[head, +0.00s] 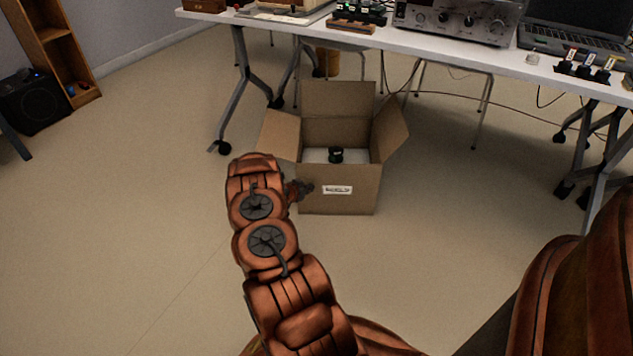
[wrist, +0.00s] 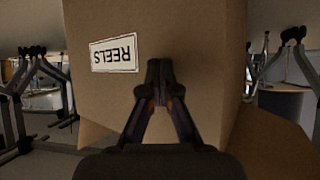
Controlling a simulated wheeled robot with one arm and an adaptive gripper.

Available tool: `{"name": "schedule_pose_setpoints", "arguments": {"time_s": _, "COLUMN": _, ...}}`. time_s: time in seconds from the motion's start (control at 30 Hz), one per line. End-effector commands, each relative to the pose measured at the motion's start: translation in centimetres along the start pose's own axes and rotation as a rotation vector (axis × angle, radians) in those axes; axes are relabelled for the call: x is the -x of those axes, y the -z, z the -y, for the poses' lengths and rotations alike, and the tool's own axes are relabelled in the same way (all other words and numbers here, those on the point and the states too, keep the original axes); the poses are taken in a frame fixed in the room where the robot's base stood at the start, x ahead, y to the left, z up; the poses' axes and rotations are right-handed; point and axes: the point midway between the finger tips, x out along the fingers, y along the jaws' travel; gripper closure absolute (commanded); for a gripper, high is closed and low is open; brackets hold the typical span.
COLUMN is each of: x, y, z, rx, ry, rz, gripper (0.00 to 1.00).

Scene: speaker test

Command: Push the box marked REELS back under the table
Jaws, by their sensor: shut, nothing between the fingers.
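The cardboard box marked REELS (head: 340,202) stands on the floor with its flaps open, in front of the table (head: 440,47) and partly below its front edge. A dark round object (head: 336,155) sits on a pale surface inside it. The label REELS (wrist: 114,54) appears upside down in the wrist view. My gripper (head: 308,187) is at the left part of the box's front face, beside the label. In the wrist view my gripper (wrist: 160,92) is shut and empty, with its tips at the cardboard; I cannot tell whether they touch.
Table legs with casters (head: 236,100) stand left of the box, and others stand to the right. A stool and cables (head: 484,95) are under the table. An amplifier (head: 458,20) and a laptop (head: 575,30) sit on top.

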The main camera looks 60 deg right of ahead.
Motion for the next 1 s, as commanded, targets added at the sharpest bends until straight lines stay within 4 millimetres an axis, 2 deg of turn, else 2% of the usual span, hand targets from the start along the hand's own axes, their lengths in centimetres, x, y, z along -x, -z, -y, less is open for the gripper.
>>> {"name": "schedule_pose_setpoints", "arguments": {"time_s": 0.7, "x": -3.6, "y": 1.9, "z": -0.1, "rx": 0.000, "ry": -0.003, "rz": 0.001, "gripper": 1.00}}
{"name": "schedule_pose_setpoints", "arguments": {"time_s": 1.0, "x": -4.4, "y": 2.5, "z": -0.2, "rx": 0.000, "ry": -0.003, "rz": 0.001, "gripper": 1.00}}
